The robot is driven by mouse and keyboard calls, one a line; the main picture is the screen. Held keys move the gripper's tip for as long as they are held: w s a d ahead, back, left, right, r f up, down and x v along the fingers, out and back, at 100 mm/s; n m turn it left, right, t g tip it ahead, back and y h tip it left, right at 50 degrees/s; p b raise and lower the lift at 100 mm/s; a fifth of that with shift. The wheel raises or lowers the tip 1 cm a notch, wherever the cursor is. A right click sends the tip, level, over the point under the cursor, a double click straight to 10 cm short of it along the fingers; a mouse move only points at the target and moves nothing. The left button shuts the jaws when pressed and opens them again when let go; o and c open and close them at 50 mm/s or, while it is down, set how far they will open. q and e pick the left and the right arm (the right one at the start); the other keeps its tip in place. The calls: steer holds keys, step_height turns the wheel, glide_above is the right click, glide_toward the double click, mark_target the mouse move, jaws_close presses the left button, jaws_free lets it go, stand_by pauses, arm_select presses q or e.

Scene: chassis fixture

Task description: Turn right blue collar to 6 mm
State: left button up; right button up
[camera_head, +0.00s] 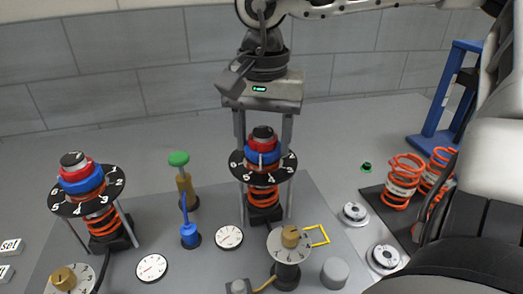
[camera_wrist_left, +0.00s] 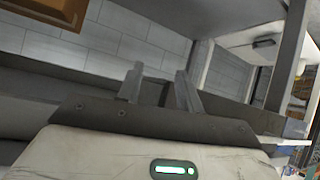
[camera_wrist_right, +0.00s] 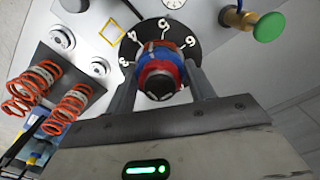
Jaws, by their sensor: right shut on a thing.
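The right spring post has a black cap, a red ring (camera_head: 262,146) and the blue collar (camera_head: 262,158) below it, above a black numbered dial (camera_head: 238,168) and an orange spring. The blue collar also shows in the right wrist view (camera_wrist_right: 155,66). My right gripper (camera_head: 263,148) points down over this post, with one finger on each side of the collar stack, shut on the blue collar. The exact finger contact and collar reading are too small to tell. My left gripper (camera_wrist_left: 158,72) shows only in its wrist view, fingers apart with nothing between them.
A similar left post (camera_head: 82,180) has its own blue collar and dial. Knobs and gauges line the front. Loose orange springs (camera_head: 402,180) and a blue frame (camera_head: 440,105) are at right.

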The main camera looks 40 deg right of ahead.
steer(key=m, duration=0.1)
steer(key=m+b, duration=0.1)
steer(key=shift+f+m, duration=0.2)
steer(key=shift+m, duration=0.1)
steer(key=m+b, duration=0.1)
steer(key=m, duration=0.3)
steer(key=shift+b, duration=0.4)
steer(key=m+b, duration=0.1)
steer(key=m, duration=0.2)
steer(key=shift+m, duration=0.4)
steer(key=shift+r+m+b, duration=0.1)
steer(key=shift+m+b, duration=0.4)
steer(key=shift+m, duration=0.7)
arm_select(q)
steer(key=shift+d+f+n+t+h, duration=0.3)
steer(key=shift+d+f, duration=0.1)
steer(key=shift+f, duration=0.35)
steer(key=shift+w, duration=0.1)
steer(key=shift+r, duration=0.1)
arm_select(e)
steer(key=o, duration=0.9)
steer(key=shift+r, duration=0.1)
